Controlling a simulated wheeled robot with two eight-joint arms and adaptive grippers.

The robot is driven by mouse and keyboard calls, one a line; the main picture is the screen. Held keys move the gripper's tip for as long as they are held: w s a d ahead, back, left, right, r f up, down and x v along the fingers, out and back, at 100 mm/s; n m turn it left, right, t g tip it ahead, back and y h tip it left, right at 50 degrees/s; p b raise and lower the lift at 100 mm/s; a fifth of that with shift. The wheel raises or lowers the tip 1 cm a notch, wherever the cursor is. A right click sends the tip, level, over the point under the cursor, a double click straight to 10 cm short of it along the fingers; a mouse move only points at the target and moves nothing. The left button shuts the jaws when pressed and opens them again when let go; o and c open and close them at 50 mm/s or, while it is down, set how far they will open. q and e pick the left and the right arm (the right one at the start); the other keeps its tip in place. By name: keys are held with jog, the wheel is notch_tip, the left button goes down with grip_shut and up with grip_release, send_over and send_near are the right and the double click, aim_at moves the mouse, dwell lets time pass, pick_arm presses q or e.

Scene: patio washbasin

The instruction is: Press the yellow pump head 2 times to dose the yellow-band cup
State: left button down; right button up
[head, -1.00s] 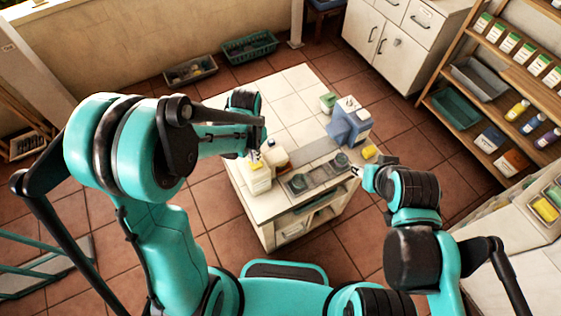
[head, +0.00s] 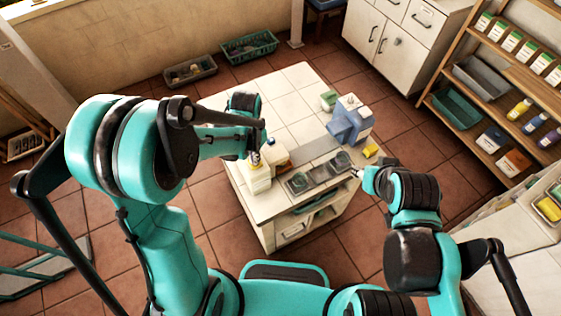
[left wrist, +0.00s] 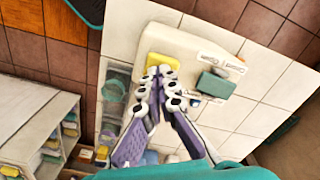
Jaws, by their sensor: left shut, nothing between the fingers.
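The yellow pump head (head: 254,159) sits on a pale dispenser (head: 257,180) at the left front of the tiled island. In the left wrist view the yellow pump head (left wrist: 162,63) lies at the fingertips. My left gripper (left wrist: 164,72) is shut and empty, its tips over the near edge of the pump head; I cannot tell whether they touch. A dark tray (head: 318,174) beside the dispenser holds cup-like items, including one at its left end (head: 299,181); no yellow band can be made out. My right gripper (head: 356,171) is at the tray's right end, its fingers too small to judge.
A green pump head (left wrist: 216,84) is right of the yellow one in the wrist view. The island's back tiles (head: 298,90) are clear.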

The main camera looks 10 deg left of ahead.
pick_arm(q)
jog(key=shift+f, duration=0.4)
jog(key=shift+r, duration=0.25)
jog(key=shift+r+p, duration=0.85)
jog(key=shift+r, duration=0.55)
jog(key=shift+r, duration=0.1)
notch_tip(320, 180, up, 6)
jog(key=p, duration=0.4)
